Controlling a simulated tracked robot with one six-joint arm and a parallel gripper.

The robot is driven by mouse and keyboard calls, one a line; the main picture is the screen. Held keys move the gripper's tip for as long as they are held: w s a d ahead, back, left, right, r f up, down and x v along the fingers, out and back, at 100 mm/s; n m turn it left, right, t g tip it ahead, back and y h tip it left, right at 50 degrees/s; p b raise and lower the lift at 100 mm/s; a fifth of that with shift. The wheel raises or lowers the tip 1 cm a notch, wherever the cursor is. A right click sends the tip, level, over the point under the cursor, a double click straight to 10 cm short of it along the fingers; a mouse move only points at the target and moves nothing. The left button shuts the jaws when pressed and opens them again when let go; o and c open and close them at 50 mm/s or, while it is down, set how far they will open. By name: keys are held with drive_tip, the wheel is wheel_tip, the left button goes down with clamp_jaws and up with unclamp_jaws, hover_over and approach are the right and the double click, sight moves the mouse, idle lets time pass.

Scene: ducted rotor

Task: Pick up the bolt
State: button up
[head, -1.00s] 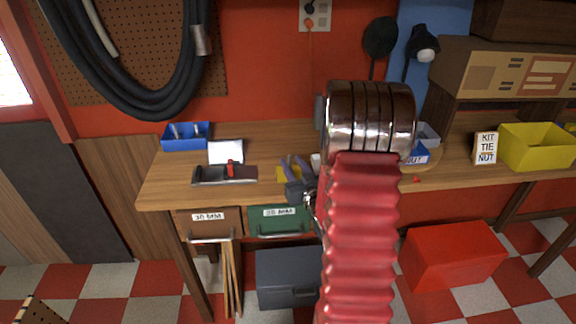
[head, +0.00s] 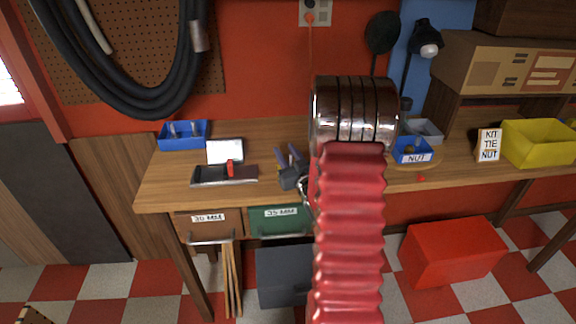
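My gripper (head: 288,161) is over the middle of the wooden workbench, left of my red arm. Its two grey fingers point away towards the wall and stand apart, with nothing visible between them. A blue bin (head: 183,146) stands at the back left of the bench, well left of my gripper. Small grey upright pieces (head: 183,130) show in it; they may be bolts, but they are too small to tell. I cannot make out a bolt for certain elsewhere. My arm hides part of the bench.
A small case with a raised lid (head: 225,152) and a red piece lies left of my gripper. Right of my arm are a blue NUT bin (head: 412,151), a sign (head: 488,146) and a yellow bin (head: 538,144). Drawers (head: 280,219) hang under the bench edge.

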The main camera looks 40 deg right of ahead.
drive_tip(key=shift+w+a, duration=0.15)
idle(0.3)
drive_tip(key=shift+c, duration=0.4)
clamp_jaws()
